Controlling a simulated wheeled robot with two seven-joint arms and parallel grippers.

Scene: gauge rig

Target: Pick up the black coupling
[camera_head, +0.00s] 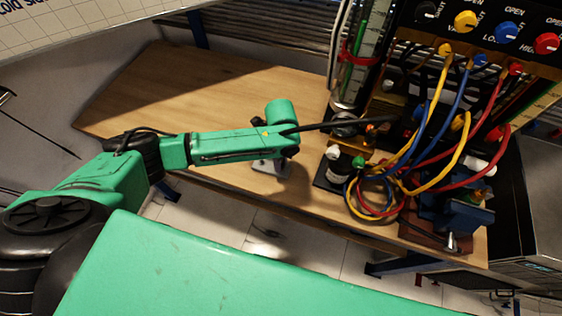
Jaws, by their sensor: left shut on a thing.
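My left arm reaches in from the left over the wooden bench (190,85). Its left gripper (271,168) is a pale grey shape below the green wrist, near the bench's front edge. It is small and partly covered by the wrist. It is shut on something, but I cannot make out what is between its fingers. A thin black rod or hose (335,124) runs from beside the wrist to the rig. I cannot pick out the black coupling with certainty. My right gripper is not in view.
The gauge rig with coloured knobs (507,32) stands at the right. Yellow, blue and red hoses (425,150) hang and coil in front of it. A black fitting with a white cap (333,152) stands on the bench beside them. The bench's left part is clear.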

